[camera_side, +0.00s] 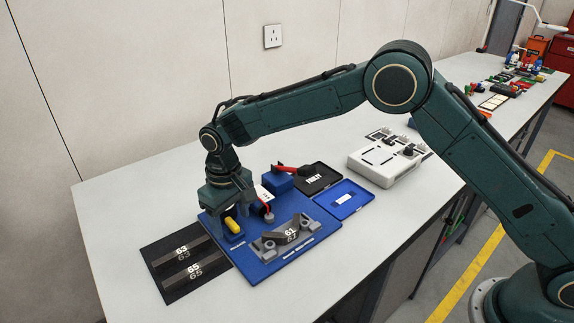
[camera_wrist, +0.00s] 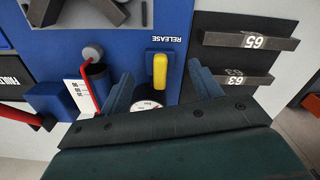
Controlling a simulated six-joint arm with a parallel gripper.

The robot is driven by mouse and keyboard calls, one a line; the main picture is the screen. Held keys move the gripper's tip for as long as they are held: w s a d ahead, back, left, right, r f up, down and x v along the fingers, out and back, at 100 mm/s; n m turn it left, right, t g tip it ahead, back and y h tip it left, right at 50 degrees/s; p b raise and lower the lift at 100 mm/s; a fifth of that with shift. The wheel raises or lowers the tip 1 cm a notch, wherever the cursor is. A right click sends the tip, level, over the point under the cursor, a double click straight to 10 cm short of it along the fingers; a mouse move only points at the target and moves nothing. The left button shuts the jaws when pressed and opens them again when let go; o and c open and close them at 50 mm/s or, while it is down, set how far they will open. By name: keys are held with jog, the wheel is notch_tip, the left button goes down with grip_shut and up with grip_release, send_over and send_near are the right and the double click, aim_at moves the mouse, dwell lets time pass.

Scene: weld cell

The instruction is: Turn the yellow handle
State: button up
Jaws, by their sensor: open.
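The yellow handle (camera_side: 232,226) stands on a small blue block at the left of the blue fixture plate (camera_side: 283,262). In the wrist view the handle (camera_wrist: 160,71) lies lengthwise up and down the picture, just below the printed word RELEASE. My gripper (camera_side: 240,212) is above the plate's back left part, close to the handle. In the wrist view its two blue-grey fingers (camera_wrist: 163,88) are apart, one at each side of the handle, with a gap on both sides. Nothing is held. Whether the fingertips reach down to the handle's height is unclear.
A grey clamp with a bar marked 61 (camera_side: 288,233) sits on the plate. A dark rack with bars 63 and 65 (camera_side: 168,284) lies to the left. Dark and blue trays (camera_side: 343,211) lie behind.

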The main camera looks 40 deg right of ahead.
aim_at(232, 222)
jog(key=m, duration=0.2)
jog(key=shift+m, duration=0.3)
jog(key=shift+r, duration=0.2)
notch_tip(232, 222, up, 13)
jog(key=s+d+r+t, duration=0.2)
jog(key=s+d+r, duration=0.8)
jog(key=d, duration=0.3)
jog(key=shift+d+r+y, duration=0.2)
jog(key=shift+r+y, duration=0.1)
jog(key=shift+r, duration=0.55)
jog(key=s+d+f+t, duration=0.1)
jog(key=s+d, duration=0.5)
jog(key=s, duration=0.6)
jog(key=s+d+f+t, duration=0.2)
jog(key=s+d, duration=0.3)
jog(key=s, duration=0.7)
jog(key=shift+d+f+t, duration=0.3)
jog(key=shift+d+f, duration=0.1)
jog(key=shift+f, duration=0.05)
